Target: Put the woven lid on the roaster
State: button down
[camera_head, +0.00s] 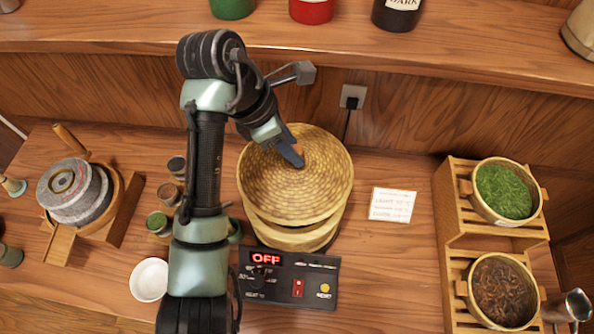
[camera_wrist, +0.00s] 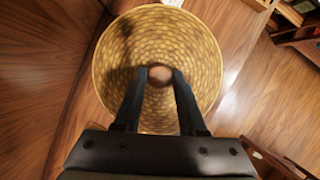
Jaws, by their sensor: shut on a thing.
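The woven lid (camera_head: 290,185) is a round, golden-brown straw disc above the roaster. The roaster (camera_head: 285,234) shows below it as a pale round body behind a dark control panel (camera_head: 288,278) that reads OFF. My gripper (camera_head: 300,162) reaches down to the lid's centre. In the wrist view, my gripper (camera_wrist: 160,74) is shut on the small brown knob of the woven lid (camera_wrist: 200,50). The lid covers the roaster's opening from above. I cannot tell whether the lid touches the roaster's rim or hangs just above it.
A stone mill (camera_head: 75,190) stands at left, with small jars and a white bowl (camera_head: 149,279) nearer the roaster. A white card (camera_head: 392,205) lies to the right. A wooden rack (camera_head: 455,215) holds two baskets. A shelf with canisters runs along the back.

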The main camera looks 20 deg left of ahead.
aim_at(291, 172)
jog(key=f, duration=0.3)
jog(key=shift+s, duration=0.25)
jog(key=shift+w+f+p, duration=0.1)
jog(key=shift+f+p, duration=0.3)
jog(key=shift+f, duration=1.85)
jog(key=shift+f, duration=0.15)
jog(key=shift+f, duration=0.35)
jog(key=shift+f, duration=0.1)
jog(key=shift+c, duration=2.4)
grip_release()
